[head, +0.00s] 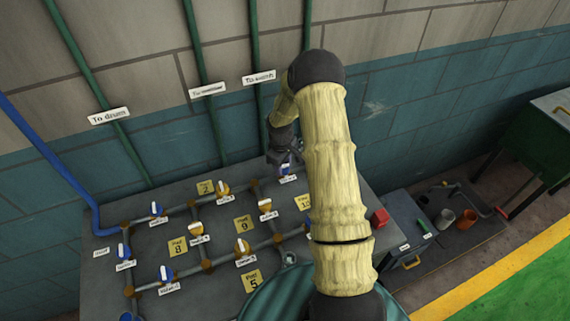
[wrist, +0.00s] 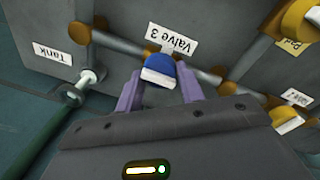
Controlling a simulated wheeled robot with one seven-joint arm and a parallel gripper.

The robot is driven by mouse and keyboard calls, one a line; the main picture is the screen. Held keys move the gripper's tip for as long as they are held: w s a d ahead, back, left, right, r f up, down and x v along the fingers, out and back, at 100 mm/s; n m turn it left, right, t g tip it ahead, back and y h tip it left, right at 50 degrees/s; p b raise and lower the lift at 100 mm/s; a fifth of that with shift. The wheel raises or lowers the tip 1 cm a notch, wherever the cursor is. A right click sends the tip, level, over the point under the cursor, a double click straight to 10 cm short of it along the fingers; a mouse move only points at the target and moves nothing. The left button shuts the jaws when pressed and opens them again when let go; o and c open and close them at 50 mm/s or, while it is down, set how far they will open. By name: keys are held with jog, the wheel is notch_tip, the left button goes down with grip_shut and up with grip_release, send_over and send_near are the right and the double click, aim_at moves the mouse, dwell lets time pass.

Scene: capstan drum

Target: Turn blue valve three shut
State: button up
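I cannot tell how deep the fingertips reach. In the head view my gripper (head: 283,160) is at the back of the grey panel, over the valve's label (head: 287,179), and mostly hides the valve.
An orange valve (wrist: 286,116) is right of my gripper in the wrist view. The wall rises behind.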

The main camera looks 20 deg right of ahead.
jog(key=shift+c, duration=1.4)
jog(key=shift+d, duration=0.2)
jog(key=shift+a, duration=0.2)
jog(key=shift+d+m, duration=0.15)
jog(key=shift+m, duration=0.25)
jog(key=m+b, duration=0.2)
jog(key=m, duration=0.1)
jog(key=shift+w+f+m+b, duration=0.1)
jog(key=shift+m+b, duration=0.25)
jog(key=shift+m, duration=0.05)
jog(key=m+b, duration=0.1)
jog(key=m, duration=0.3)
jog(key=shift+m+g, duration=0.3)
jog(key=m+b, duration=0.1)
jog(key=m, duration=0.3)
jog(key=shift+m, duration=0.3)
jog(key=m, duration=0.4)
jog(key=shift+m, duration=0.3)
